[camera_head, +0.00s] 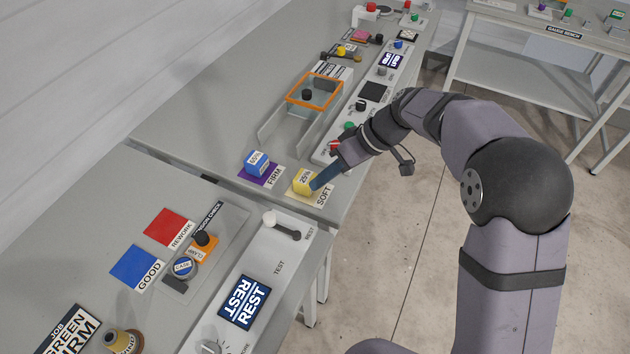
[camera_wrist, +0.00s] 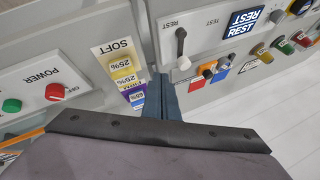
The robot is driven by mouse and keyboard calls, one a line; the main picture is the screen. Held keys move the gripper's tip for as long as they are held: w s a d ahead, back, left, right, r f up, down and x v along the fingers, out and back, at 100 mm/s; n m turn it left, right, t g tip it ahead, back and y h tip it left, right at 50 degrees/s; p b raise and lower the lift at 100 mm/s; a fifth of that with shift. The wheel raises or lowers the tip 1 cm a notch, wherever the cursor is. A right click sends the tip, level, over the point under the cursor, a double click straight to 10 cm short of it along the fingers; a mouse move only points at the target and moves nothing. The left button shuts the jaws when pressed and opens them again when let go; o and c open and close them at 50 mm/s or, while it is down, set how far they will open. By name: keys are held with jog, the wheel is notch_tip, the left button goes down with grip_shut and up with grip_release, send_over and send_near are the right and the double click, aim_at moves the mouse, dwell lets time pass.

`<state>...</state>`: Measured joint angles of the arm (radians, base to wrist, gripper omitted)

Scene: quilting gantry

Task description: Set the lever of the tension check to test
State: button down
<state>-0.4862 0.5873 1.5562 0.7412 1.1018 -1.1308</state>
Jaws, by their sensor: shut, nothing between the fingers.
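The tension check lever (camera_head: 284,229) is a dark bar with a white knob at one end, on the grey panel at lower centre in the head view. Its dark end lies beside the REST label (camera_head: 309,234); the TEST label (camera_head: 279,268) is further along. The display (camera_head: 242,302) reads REST. In the wrist view the lever (camera_wrist: 181,46) is upper right of the fingers, with the TEST label (camera_wrist: 212,22) to its right. My gripper (camera_head: 318,182) has blue fingers, shut and empty, over the SOFT area and apart from the lever.
A yellow 25% block (camera_head: 304,182) on the SOFT pad is close to my fingers. A blue block (camera_head: 257,163) stands on the FIRM pad. A clamp fixture (camera_head: 204,239) with an orange part lies left of the lever. A power panel (camera_wrist: 35,92) shows left in the wrist view.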

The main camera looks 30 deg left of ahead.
aim_at(274, 220)
jog(key=s+a+f+p, duration=0.1)
jog(key=a+f, duration=0.1)
jog(key=s+a+f+p, duration=0.1)
jog(key=s+a+f, duration=0.1)
jog(key=s+a+f+p, duration=0.1)
jog(key=s+a+f, duration=0.1)
jog(key=shift+s+f+p, duration=0.1)
jog(key=shift+f+p, duration=0.2)
jog(key=shift+s+a+f, duration=0.15)
jog(key=shift+s, duration=0.15)
